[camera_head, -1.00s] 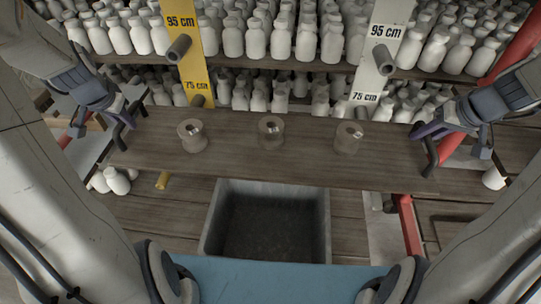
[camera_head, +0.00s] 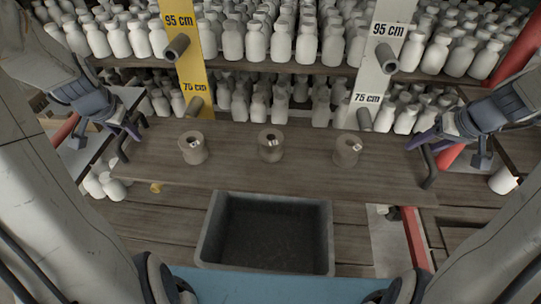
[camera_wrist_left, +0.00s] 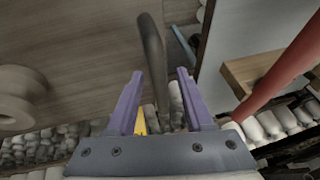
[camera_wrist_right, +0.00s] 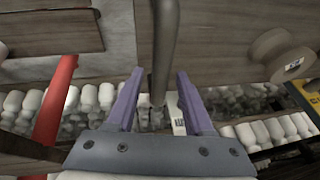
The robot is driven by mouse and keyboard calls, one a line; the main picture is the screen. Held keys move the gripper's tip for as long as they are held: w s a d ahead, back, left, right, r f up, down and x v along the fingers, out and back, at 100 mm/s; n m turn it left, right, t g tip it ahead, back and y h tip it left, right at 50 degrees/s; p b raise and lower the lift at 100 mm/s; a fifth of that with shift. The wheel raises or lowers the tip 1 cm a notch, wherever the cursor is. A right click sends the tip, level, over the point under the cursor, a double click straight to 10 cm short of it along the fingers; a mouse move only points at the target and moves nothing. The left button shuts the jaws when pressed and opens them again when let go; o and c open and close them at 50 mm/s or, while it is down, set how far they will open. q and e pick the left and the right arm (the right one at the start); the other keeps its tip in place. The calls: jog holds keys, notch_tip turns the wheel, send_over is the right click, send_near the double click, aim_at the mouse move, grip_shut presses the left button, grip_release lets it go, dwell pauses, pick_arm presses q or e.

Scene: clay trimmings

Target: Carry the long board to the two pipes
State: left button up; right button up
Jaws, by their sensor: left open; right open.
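The long wooden board (camera_head: 270,176) lies across the middle of the head view, with three spool-like clay pieces (camera_head: 270,146) standing on it and a dark handle at each end. My left gripper (camera_head: 132,130) is open, its purple fingers either side of the left handle (camera_wrist_left: 152,55). My right gripper (camera_head: 416,143) is open, its fingers either side of the right handle (camera_wrist_right: 164,45). The lower pipes, at the 75 cm marks, show just beyond the board's far edge: left pipe (camera_head: 195,106), right pipe (camera_head: 364,119). I cannot tell what bears the board.
Upper pipes (camera_head: 177,47) and (camera_head: 386,58) stick out at the 95 cm marks of the yellow post (camera_head: 182,18) and white post (camera_head: 395,12). Shelves behind are crowded with white bottles (camera_head: 282,43). A grey open bin (camera_head: 265,265) stands nearer than the board.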

pick_arm(q)
jog(key=shift+r, duration=0.15)
pick_arm(e)
jog(key=shift+s+d+r, duration=0.1)
jog(key=shift+r, duration=0.15)
pick_arm(q)
jog(key=v, duration=1.1)
jog(key=shift+s+r, duration=0.2)
jog(key=shift+r, duration=0.1)
pick_arm(e)
jog(key=v, duration=1.1)
jog(key=shift+r, duration=0.2)
jog(key=shift+s, duration=0.1)
